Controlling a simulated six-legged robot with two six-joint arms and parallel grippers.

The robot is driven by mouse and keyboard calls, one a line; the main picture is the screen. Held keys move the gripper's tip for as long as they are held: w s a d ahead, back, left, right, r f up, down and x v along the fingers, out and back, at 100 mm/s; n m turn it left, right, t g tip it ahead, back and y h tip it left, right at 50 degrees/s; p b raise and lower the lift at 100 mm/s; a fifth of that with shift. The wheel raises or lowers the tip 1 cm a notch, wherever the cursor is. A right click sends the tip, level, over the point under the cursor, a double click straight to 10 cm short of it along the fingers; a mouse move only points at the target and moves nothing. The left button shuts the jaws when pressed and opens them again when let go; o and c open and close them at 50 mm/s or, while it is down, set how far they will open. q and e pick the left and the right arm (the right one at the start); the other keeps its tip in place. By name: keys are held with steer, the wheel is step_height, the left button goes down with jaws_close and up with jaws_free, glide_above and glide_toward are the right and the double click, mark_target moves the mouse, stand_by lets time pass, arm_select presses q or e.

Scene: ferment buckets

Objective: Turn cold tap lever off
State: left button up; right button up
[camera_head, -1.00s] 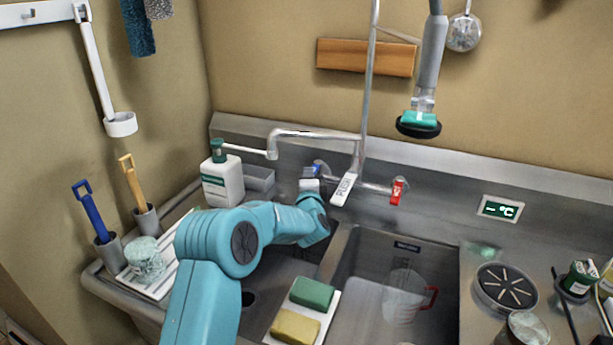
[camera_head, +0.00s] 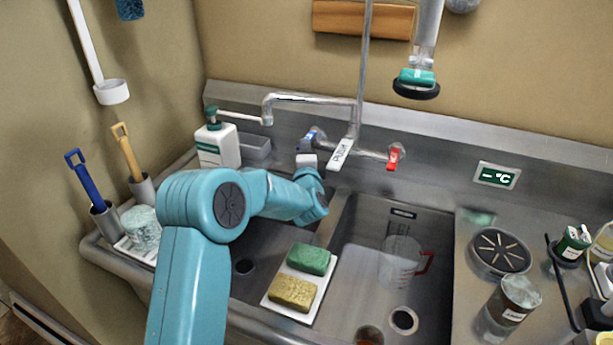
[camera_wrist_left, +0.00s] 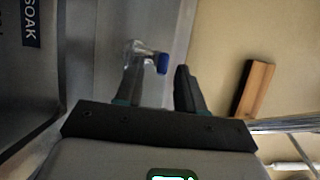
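The cold tap lever is the blue-tipped one (camera_head: 314,134) at the left end of the wall tap. In the left wrist view the blue lever tip (camera_wrist_left: 162,63) shows just ahead of the fingertips, nearer the left-hand finger. My left gripper (camera_wrist_left: 160,80) is open, its two dark fingers apart with nothing held. In the head view the left gripper (camera_head: 306,160) is just below and in front of the blue lever, partly hidden by my teal arm. I cannot tell whether a finger touches the lever. My right gripper is out of view.
The red hot lever (camera_head: 395,156) and white PUSH lever (camera_head: 341,153) are right of the cold lever. The spout (camera_head: 310,98) arches above. A soap bottle (camera_head: 217,142) stands to the left. Green and yellow sponges (camera_head: 309,259) lie on a white tray below.

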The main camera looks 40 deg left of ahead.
arm_select(q)
steer(key=b+v, duration=0.1)
steer(key=v, duration=1.1)
steer(key=shift+b, duration=0.3)
steer(key=shift+s, duration=0.1)
